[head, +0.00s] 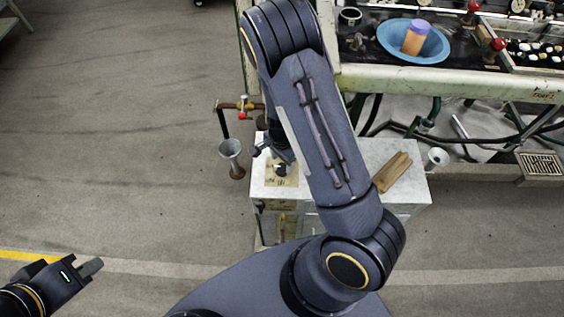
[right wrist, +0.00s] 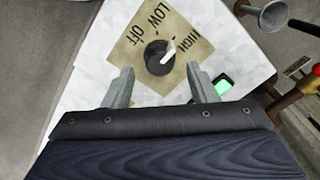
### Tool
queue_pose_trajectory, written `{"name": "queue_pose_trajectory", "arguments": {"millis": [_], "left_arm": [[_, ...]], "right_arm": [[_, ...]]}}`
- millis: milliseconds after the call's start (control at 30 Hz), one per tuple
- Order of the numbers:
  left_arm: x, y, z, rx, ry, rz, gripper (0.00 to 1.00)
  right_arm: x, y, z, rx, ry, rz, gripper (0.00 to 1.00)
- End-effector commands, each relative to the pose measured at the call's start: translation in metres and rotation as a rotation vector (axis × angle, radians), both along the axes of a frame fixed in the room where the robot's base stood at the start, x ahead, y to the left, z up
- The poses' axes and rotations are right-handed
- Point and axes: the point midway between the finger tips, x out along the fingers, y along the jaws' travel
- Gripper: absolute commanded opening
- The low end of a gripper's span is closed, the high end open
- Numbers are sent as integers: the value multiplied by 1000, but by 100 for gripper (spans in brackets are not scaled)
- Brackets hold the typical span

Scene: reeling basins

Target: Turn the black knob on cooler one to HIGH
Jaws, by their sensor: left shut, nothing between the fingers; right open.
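The black knob (right wrist: 158,57) sits on a tan label plate (right wrist: 138,52) marked LOW, OFF and HIGH, on a pale cooler top. Its white pointer mark points up and right, toward the HIGH lettering. My right gripper (right wrist: 157,78) is open, its fingers apart on either side of the knob's lower part in the right wrist view; I cannot tell whether they touch it. In the head view, the cooler (head: 405,185) is partly covered by my right arm and the plate (head: 288,181) shows beside it. My left gripper (head: 96,266) is shut and empty, low at the left.
A green-lit switch (right wrist: 222,87) is right of the plate. A wooden block (head: 392,172) lies on the cooler top. A bench with a blue bowl (head: 432,50) is behind. The left floor is open.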

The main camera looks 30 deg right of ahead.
Motion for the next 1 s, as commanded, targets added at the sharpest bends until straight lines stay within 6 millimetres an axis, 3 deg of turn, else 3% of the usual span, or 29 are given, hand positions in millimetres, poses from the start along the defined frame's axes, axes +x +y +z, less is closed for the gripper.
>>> {"name": "queue_pose_trajectory", "arguments": {"millis": [100, 300, 1000], "left_arm": [[0, 0, 5, 0, 0, 0, 0], [0, 0, 9, 0, 0, 0, 0], [0, 0, 9, 0, 0, 0, 0]], "right_arm": [[1, 1, 25, 0, -5, 3, 52], [0, 0, 49, 0, -1, 2, 52], [-1, 2, 57, 13, -2, 6, 52]]}}
